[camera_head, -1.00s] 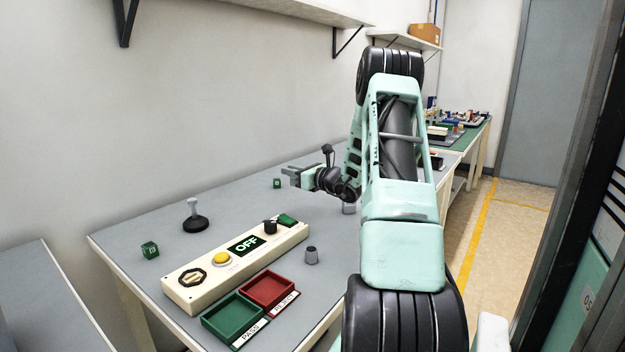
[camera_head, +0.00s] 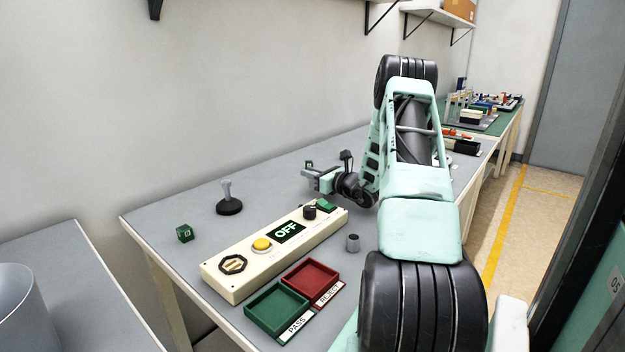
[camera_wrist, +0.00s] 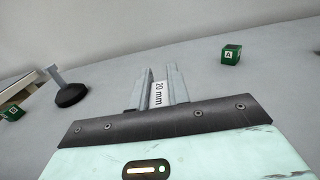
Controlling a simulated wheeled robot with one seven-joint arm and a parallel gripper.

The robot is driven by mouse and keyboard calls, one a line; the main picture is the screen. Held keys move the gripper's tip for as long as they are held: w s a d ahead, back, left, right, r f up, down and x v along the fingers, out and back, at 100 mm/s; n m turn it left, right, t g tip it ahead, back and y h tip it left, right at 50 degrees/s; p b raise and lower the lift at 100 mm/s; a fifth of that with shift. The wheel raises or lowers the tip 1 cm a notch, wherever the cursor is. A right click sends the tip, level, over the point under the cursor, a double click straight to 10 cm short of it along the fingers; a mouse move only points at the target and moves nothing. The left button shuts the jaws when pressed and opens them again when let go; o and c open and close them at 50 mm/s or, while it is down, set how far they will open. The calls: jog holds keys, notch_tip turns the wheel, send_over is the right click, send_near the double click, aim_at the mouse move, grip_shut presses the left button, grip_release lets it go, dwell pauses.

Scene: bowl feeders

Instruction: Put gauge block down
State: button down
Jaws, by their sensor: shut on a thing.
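My gripper (camera_head: 308,177) reaches left over the grey bench, behind the far end of the control panel. In the wrist view my gripper (camera_wrist: 160,74) has its two grey fingers closed on the gauge block (camera_wrist: 158,94), a pale piece marked "20 mm" between them. The gauge block cannot be made out in the head view. Whether it touches the bench top is unclear.
The cream panel (camera_head: 222,284) shows OFF. Green PASS (camera_head: 290,334) and red REJECT (camera_head: 334,283) trays lie in front. A black-based stand (camera_head: 229,207), green cube (camera_head: 185,233) and cube A (camera_wrist: 231,54) stand on the bench (camera_head: 160,215). A grey knob-like piece (camera_head: 352,243) is right of the panel.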

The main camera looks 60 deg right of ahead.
jog(key=shift+f, duration=0.9)
jog(key=shift+f, duration=0.1)
jog(key=c, duration=1.3)
grip_release()
jog(key=s, duration=0.4)
jog(key=s+a, duration=0.1)
jog(key=s, duration=0.7)
jog(key=shift+a, duration=0.2)
